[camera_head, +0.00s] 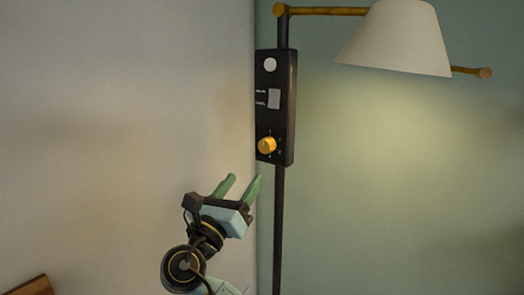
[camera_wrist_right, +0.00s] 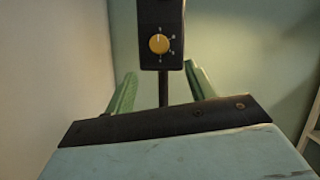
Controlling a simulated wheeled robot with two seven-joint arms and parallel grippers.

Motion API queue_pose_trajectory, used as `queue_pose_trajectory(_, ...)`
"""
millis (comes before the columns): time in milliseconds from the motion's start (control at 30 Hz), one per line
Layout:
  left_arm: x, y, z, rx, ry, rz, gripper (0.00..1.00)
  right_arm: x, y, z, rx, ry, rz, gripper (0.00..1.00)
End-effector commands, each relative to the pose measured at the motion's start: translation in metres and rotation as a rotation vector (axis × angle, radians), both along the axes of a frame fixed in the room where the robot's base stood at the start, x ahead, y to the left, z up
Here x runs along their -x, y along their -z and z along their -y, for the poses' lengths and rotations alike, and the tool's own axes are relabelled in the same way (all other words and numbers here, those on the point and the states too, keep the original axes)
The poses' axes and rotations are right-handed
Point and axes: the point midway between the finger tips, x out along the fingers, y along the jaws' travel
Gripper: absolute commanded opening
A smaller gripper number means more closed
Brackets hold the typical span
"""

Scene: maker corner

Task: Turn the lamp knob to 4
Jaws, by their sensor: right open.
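The lamp knob (camera_head: 267,145) is a round yellow dial low on the lamp's black control box (camera_head: 287,120). In the right wrist view the knob (camera_wrist_right: 159,44) shows a pointer mark directed roughly up, with small pale marks around it too small to read. My right gripper (camera_head: 243,182) has green fingers, spread open and empty, below and slightly left of the knob. In the right wrist view its fingers (camera_wrist_right: 160,86) stand on either side of the lamp pole, apart from the knob. My left gripper is not in view.
The box is on a dark vertical pole (camera_head: 279,220) near the wall corner. It also carries a round white button (camera_head: 270,65) and a pale switch (camera_head: 274,98). A white lampshade (camera_head: 397,42) hangs at upper right. A wooden edge (camera_head: 30,286) shows at lower left.

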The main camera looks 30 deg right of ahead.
Motion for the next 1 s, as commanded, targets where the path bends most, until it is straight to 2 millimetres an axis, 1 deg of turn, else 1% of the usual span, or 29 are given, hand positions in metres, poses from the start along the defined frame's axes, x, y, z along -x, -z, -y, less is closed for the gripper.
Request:
queue_pose_trajectory(33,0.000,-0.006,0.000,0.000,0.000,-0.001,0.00,-0.005,-0.007,0.009,0.002,0.003,0.001,0.55)
queue_pose_trajectory(100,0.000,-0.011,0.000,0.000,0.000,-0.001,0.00,-0.012,-0.014,0.022,0.002,0.003,0.001,0.55)
queue_pose_trajectory(300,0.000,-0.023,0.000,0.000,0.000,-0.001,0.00,-0.032,-0.029,0.055,0.003,0.000,-0.001,0.55)
queue_pose_trajectory(400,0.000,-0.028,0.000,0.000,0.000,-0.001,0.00,-0.039,-0.034,0.069,0.000,0.001,0.000,0.55)
queue_pose_trajectory(500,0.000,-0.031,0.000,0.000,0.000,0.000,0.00,-0.045,-0.038,0.077,0.001,-0.002,0.000,0.55)
queue_pose_trajectory(667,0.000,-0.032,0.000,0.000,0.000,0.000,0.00,-0.049,-0.040,0.085,-0.001,-0.002,-0.001,0.55)
queue_pose_trajectory(933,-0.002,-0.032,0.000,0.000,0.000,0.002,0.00,-0.050,-0.039,0.086,-0.001,-0.003,-0.001,0.55)
queue_pose_trajectory(967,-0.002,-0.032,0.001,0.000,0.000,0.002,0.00,-0.050,-0.039,0.086,-0.001,-0.003,-0.001,0.52)
queue_pose_trajectory(1000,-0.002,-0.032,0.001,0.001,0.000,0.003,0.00,-0.050,-0.039,0.086,-0.001,-0.003,-0.001,0.47)
